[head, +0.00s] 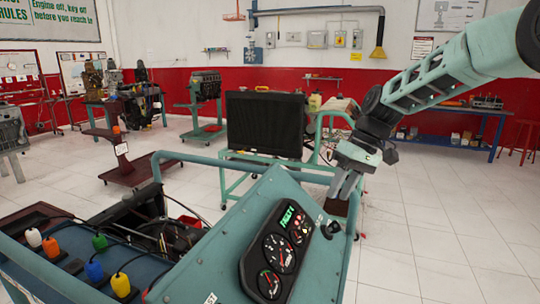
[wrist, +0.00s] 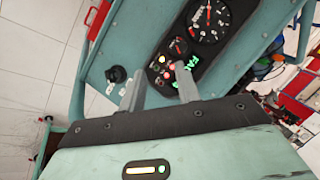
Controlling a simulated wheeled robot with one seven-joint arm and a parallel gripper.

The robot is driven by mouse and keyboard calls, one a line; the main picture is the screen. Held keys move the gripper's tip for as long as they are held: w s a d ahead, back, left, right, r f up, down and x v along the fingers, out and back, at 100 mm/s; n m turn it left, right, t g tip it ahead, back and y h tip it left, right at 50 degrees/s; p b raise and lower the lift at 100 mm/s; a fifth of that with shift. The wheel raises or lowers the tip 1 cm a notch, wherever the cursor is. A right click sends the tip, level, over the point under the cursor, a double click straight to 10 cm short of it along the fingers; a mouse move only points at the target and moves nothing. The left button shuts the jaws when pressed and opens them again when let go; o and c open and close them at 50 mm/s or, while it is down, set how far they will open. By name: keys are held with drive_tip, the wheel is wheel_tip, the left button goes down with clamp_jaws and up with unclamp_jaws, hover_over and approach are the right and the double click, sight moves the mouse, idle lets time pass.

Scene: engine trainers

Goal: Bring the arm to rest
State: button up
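My arm reaches in from the upper right of the head view. My gripper (head: 342,190) points down beside the right end of the teal engine trainer's panel (head: 303,190). In the wrist view the two grey fingers of my gripper (wrist: 159,72) stand apart with nothing between them. Beyond them lies the panel with its black gauge cluster (head: 277,253), lit green text and a red light. The cluster also shows in the wrist view (wrist: 205,28). A black key switch (head: 332,228) sits near the panel's right edge. I cannot tell the exact gap between fingers and panel.
White, orange, green, blue and yellow connectors (head: 95,271) stand on the trainer's left part. A teal frame with a black radiator (head: 266,124) stands behind. Other engine stands and a blue workbench (head: 455,128) line the walls. White tiled floor (head: 440,240) is clear at right.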

drive_tip(key=s+a+h, duration=0.1)
drive_tip(key=s+a, duration=0.5)
drive_tip(key=s, duration=0.6)
drive_tip(key=s+d+f+n+h, duration=0.1)
drive_tip(key=s+f, duration=0.1)
drive_tip(key=s, duration=0.9)
drive_tip(key=s+d+f+t+h, duration=0.1)
drive_tip(key=s+f+h, duration=0.1)
drive_tip(key=s, duration=0.9)
drive_tip(key=shift+s+d+f+n, duration=0.15)
drive_tip(key=shift+s+f+n, duration=0.2)
drive_tip(key=shift+s+n, duration=0.05)
